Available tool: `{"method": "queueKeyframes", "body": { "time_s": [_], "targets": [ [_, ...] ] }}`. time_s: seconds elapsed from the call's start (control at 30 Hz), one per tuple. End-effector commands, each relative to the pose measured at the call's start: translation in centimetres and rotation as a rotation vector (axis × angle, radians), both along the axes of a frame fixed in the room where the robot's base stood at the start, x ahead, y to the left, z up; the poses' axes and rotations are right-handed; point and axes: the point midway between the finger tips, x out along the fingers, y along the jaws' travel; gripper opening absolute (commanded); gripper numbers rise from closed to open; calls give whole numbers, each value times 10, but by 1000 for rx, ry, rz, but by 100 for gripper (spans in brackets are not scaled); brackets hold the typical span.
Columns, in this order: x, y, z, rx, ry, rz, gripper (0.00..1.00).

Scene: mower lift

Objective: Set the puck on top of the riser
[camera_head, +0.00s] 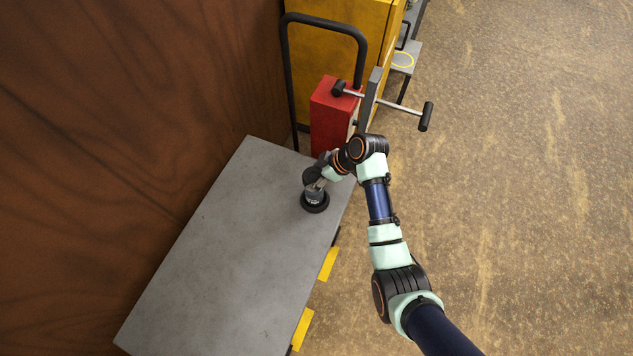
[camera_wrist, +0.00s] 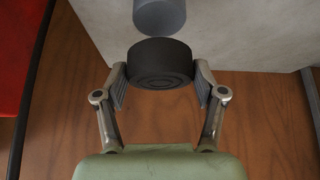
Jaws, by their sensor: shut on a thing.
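In the wrist view a black puck (camera_wrist: 160,62) with ringed grooves on one flat face sits between the two fingertips. My gripper (camera_wrist: 160,85) is shut on its sides. The grey cylindrical riser (camera_wrist: 160,14) shows just beyond the puck, cut off by the top edge. Only a thin strip separates them in the picture; contact cannot be told. In the head view the riser (camera_head: 315,196) stands upright in a black round base on the grey table. My gripper (camera_head: 322,171) reaches in from the right with the dark puck (camera_head: 312,174) at or just above the riser's top.
The grey table (camera_head: 225,260) is otherwise bare, with a brown wooden wall (camera_head: 110,120) along its left. A red box (camera_head: 333,115), a black handle bar (camera_head: 287,80) and a T-shaped handle (camera_head: 395,107) stand close behind. Yellow strips (camera_head: 328,264) mark the right edge.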

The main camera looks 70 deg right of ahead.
Motion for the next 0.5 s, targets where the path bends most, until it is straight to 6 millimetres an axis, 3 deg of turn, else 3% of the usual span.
{"method": "queueKeyframes", "body": {
  "time_s": [0.1, 0.2, 0.5],
  "targets": [
    [0, 1, -25, 3, 2, 1, 30],
    [0, 0, -39, 2, 1, 0, 30],
    [0, 0, -40, 1, 0, 1, 30]
  ]
}}
